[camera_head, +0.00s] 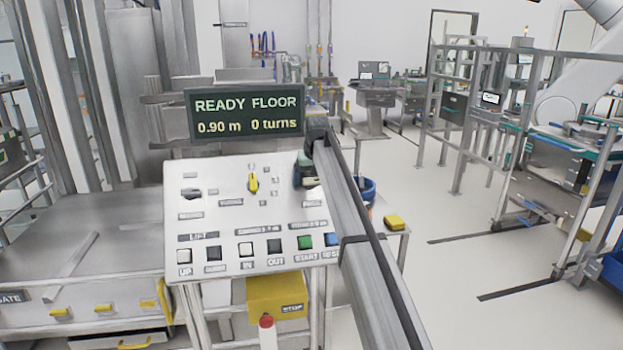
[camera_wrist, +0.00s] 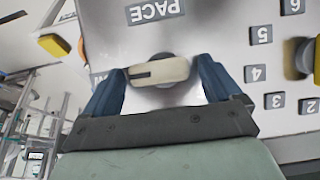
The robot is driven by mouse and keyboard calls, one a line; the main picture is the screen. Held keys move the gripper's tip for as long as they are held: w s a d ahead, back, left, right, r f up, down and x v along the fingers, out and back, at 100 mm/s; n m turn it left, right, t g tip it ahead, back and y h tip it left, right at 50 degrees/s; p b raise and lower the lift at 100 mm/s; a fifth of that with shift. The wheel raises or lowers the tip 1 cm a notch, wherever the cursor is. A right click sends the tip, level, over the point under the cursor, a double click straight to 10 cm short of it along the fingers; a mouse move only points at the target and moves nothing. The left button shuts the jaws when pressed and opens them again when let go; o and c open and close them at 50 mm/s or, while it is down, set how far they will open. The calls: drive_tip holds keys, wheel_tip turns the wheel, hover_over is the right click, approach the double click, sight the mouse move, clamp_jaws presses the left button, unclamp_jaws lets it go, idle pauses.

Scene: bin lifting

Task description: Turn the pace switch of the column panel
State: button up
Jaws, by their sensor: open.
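The pace switch (camera_wrist: 158,71) is a cream bar knob with a dark line on its left part, on a grey round base. It lies nearly level across the wrist view, below the upside-down PACE label (camera_wrist: 155,11). My gripper (camera_wrist: 162,80) is open, with one blue finger on each side of the knob; I cannot tell whether either finger touches it. In the head view my gripper (camera_head: 305,178) is at the upper right of the column panel (camera_head: 225,218) and hides the pace switch. The display (camera_head: 247,114) reads READY FLOOR, 0.90 m, 0 turns.
A yellow knob (camera_head: 253,183) with numbered marks and a black knob (camera_head: 191,193) sit left of my gripper. A row of push buttons (camera_head: 246,249) runs along the panel's lower edge. A yellow stop box (camera_head: 276,296) hangs below.

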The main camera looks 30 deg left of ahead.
drive_tip(key=c, duration=1)
drive_tip(key=shift+c, duration=0.2)
drive_tip(key=shift+n, duration=0.3)
drive_tip(key=n, duration=0.1)
drive_tip(key=n+t+h, duration=0.1)
drive_tip(key=n, duration=0.1)
drive_tip(key=shift+s+a+t, duration=0.2)
drive_tip(key=shift+t, duration=0.1)
drive_tip(key=n+t, duration=0.2)
drive_tip(key=n, duration=0.1)
drive_tip(key=shift+s+a+n+h, duration=0.1)
drive_tip(key=shift+s+n+h, duration=0.1)
drive_tip(key=shift+n+h, duration=0.15)
drive_tip(key=n+t, duration=0.1)
drive_tip(key=n, duration=0.1)
drive_tip(key=n+t, duration=0.1)
drive_tip(key=n, duration=0.1)
drive_tip(key=shift+s+f, duration=0.15)
drive_tip(key=shift+s, duration=0.05)
drive_tip(key=shift+s+a+f+n+t, duration=0.1)
drive_tip(key=shift+n+t, duration=0.9)
drive_tip(key=shift+n, duration=0.95)
